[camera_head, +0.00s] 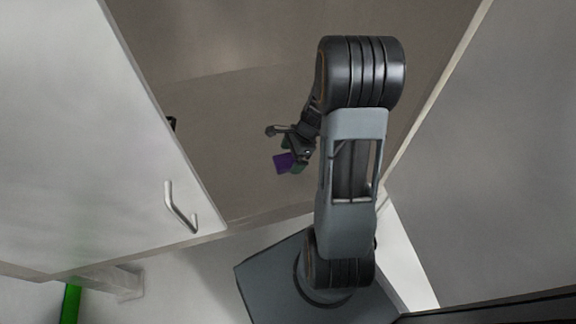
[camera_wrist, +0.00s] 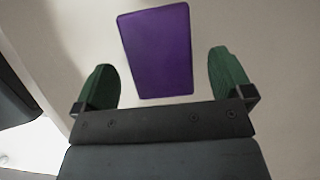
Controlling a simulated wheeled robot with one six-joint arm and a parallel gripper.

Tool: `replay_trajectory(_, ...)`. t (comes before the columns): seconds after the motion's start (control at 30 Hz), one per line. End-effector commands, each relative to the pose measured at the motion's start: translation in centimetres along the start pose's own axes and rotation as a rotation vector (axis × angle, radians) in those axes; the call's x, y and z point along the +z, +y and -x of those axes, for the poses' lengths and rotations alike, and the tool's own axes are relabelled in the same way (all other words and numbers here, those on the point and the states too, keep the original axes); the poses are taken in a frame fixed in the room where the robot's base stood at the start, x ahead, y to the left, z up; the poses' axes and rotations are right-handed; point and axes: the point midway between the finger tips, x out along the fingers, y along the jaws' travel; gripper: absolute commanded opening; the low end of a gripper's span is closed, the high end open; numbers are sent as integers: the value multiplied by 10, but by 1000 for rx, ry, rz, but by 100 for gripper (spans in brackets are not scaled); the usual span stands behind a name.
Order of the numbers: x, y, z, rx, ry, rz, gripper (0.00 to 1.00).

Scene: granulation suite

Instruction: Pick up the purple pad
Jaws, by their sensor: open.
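The purple pad (camera_wrist: 157,52) is a flat purple rectangle on a pale grey-beige surface. In the wrist view it lies at top centre, ahead of and between the two dark green fingers of my gripper (camera_wrist: 163,82). There is a visible space between the pad and each finger, and nothing is held. In the head view the pad (camera_head: 283,163) shows small, just left of my gripper (camera_head: 296,158), which partly overlaps its right side. I cannot tell the height of the fingers above the surface.
A large pale panel with a metal handle (camera_head: 180,207) stands at the left. Another pale panel (camera_head: 500,150) stands at the right. A small dark thing (camera_head: 171,123) shows behind the left panel's edge. A green strip (camera_head: 71,302) is at lower left. The brown-grey surface around the pad looks clear.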

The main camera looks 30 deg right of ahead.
Motion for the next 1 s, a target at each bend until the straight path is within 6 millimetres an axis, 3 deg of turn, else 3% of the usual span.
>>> replay_trajectory(0.07, -1, 0, -11, 2, 0, 1, 98)
replay_trajectory(0.3, 0, 0, -11, 0, 1, 0, 98)
replay_trajectory(0.87, 0, 0, -10, 0, 1, 0, 44)
replay_trajectory(1.0, 0, 0, -10, 0, 1, 0, 43)
